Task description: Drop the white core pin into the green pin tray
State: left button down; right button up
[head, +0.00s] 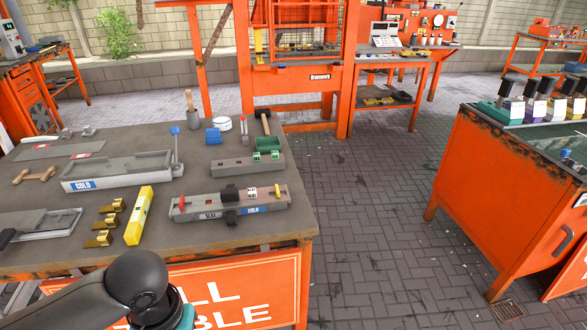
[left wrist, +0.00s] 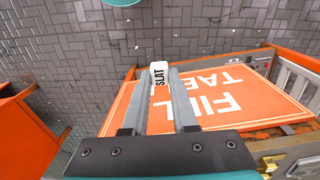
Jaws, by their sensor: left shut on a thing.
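My left gripper (left wrist: 158,71) is shut on a white piece lettered "SLAT" (left wrist: 159,79), which looks like the white core pin. It shows between the fingertips, over the paving and the orange front panel. In the head view my left arm comes in at the bottom left, and the gripper itself is out of frame. The tray is well away from my left arm. My right gripper is in neither view.
The grey table (head: 225,240) holds a long grey mould (head: 118,171), a second mould bar (head: 228,207), a yellow block (head: 139,215), brass pieces, a blue block, a white tub and a mallet. An orange bench (head: 500,190) stands right. Paved floor (head: 375,200) between them is clear.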

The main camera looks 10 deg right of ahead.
aim_at(270, 149)
jog(key=i+l+z, duration=0.15)
jog(key=l+z, duration=0.15)
jog(key=z, duration=0.15)
jog(key=i+l+z, duration=0.2)
jog(key=z, duration=0.25)
jog(key=i+l+z, duration=0.2)
jog(key=z, duration=0.3)
jog(key=i+l+u, duration=0.1)
jog(key=i+l, duration=0.2)
jog(key=i, duration=0.25)
jog(key=i+l+u, duration=0.15)
jog(key=i+l, duration=0.2)
jog(key=i, duration=0.15)
jog(key=i+j+u, duration=0.1)
jog(key=u, duration=0.4)
jog(key=i+u, duration=0.3)
jog(key=u, duration=0.2)
jog(key=i+l+u, duration=0.1)
jog(key=u, duration=0.35)
jog(key=i+l, duration=0.05)
jog(key=i, duration=0.05)
